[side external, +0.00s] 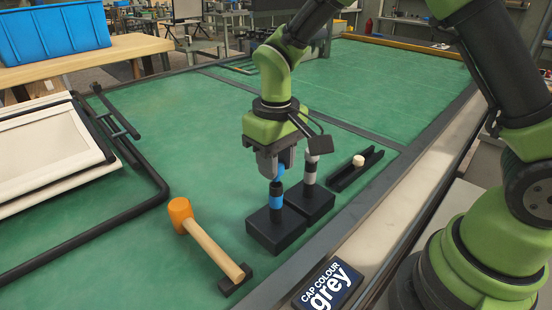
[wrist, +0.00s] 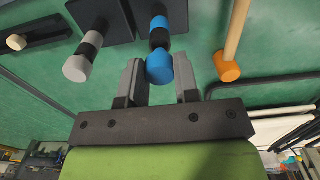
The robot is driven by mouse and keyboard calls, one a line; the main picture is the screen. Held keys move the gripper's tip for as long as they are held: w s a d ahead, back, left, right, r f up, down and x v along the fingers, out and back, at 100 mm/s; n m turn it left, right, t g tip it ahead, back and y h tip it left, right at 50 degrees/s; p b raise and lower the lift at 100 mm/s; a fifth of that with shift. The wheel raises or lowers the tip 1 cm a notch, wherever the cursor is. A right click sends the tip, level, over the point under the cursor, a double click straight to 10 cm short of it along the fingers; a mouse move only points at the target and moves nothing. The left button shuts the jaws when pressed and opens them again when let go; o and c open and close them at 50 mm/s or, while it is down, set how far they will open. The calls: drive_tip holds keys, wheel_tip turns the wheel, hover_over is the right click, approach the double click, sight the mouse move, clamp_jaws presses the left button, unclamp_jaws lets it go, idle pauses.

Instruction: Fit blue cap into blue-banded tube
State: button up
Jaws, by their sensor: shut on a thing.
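The blue cap (side external: 281,170) is between the fingers of my gripper (side external: 279,166), which is shut on it. In the wrist view the cap (wrist: 159,68) shows between both fingertips (wrist: 158,80). The blue-banded tube (side external: 276,198) is black with a blue band and stands upright on a black block (side external: 274,232). The cap is directly over the tube's top, in line with it. I cannot tell whether it is touching the rim or partly inside. In the wrist view the tube's blue band (wrist: 171,14) shows beyond the cap.
A grey-banded tube (side external: 310,178) with a grey cap (wrist: 76,68) stands close by on its own block. A black channel (side external: 347,178) holds a cream piece (side external: 358,160). An orange mallet (side external: 180,212) lies nearby. A sign (side external: 328,285) reads "CAP COLOUR grey". A lounger frame (side external: 150,180) is left.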

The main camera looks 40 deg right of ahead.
drive_tip(key=shift+f, duration=0.95)
drive_tip(key=o, duration=1)
drive_tip(key=shift+c, duration=0.2)
wheel_tip(320, 180, up, 9)
drive_tip(key=shift+r, duration=0.5)
